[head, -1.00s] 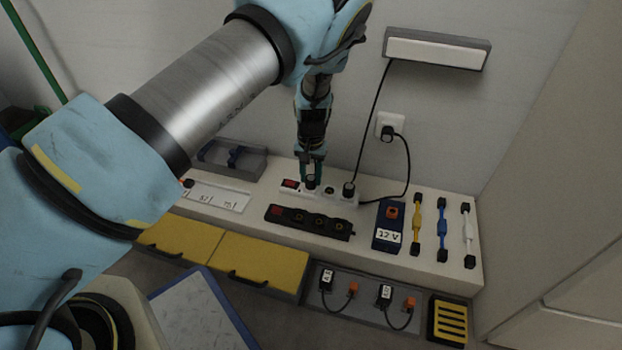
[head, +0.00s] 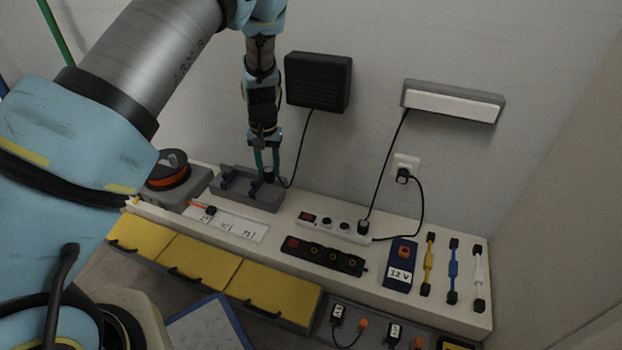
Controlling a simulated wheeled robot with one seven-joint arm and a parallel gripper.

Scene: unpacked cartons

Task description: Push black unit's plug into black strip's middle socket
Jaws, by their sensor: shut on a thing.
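The black unit (head: 318,82) is mounted on the wall, and its black cable hangs down to a black plug (head: 268,175). My gripper (head: 267,163) points down with its green fingers shut on this plug, at the right part of the grey rack. I cannot tell whether the plug touches the rack. The black strip (head: 323,255) lies on the shelf to the lower right of my gripper. It has a red switch at its left end and three sockets in a row, all empty. Its middle socket (head: 331,254) is in plain view.
The grey rack (head: 262,201) has blue clips. The white strip (head: 335,229), with a plug in its right socket, lies behind the black strip. A 12 V box (head: 401,264) and coloured cables stand to the right. An orange spool (head: 168,167) is at the left.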

